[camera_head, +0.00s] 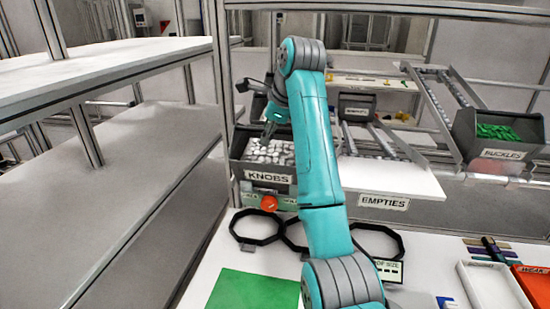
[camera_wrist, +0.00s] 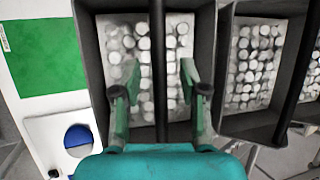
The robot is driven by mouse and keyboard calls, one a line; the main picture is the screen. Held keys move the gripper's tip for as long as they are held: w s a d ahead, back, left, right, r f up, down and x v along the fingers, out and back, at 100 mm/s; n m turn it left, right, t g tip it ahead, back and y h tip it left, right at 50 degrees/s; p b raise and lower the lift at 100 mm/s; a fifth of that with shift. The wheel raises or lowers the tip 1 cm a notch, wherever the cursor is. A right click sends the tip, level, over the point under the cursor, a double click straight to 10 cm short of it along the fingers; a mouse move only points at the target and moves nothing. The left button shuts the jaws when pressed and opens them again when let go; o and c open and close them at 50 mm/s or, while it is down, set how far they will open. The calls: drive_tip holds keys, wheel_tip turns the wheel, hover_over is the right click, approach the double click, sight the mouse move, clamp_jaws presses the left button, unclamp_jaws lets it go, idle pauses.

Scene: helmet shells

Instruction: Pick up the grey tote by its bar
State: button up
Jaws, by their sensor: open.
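The grey tote (camera_head: 240,171) labelled KNOBS stands on the rack and holds many white knobs. In the wrist view the tote (camera_wrist: 89,50) lies below my gripper, and its dark bar (camera_wrist: 158,55) runs lengthwise across the middle. My gripper (camera_wrist: 158,72) is open and empty, with one finger on each side of the bar. The fingers look apart from the bar; their height relative to it is hard to tell. In the head view my gripper (camera_head: 268,132) is over the tote, and the bar is hard to make out there.
A second tote of white knobs (camera_wrist: 221,75) stands close on the right in the wrist view. An EMPTIES shelf (camera_head: 390,180) and a BUCKLES bin (camera_head: 490,150) are to the right. Dark rings (camera_head: 257,240) and a green mat (camera_head: 250,291) lie on the white table in front.

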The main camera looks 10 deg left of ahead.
drive_tip(key=shift+f, duration=0.25)
idle(0.4)
clamp_jaws()
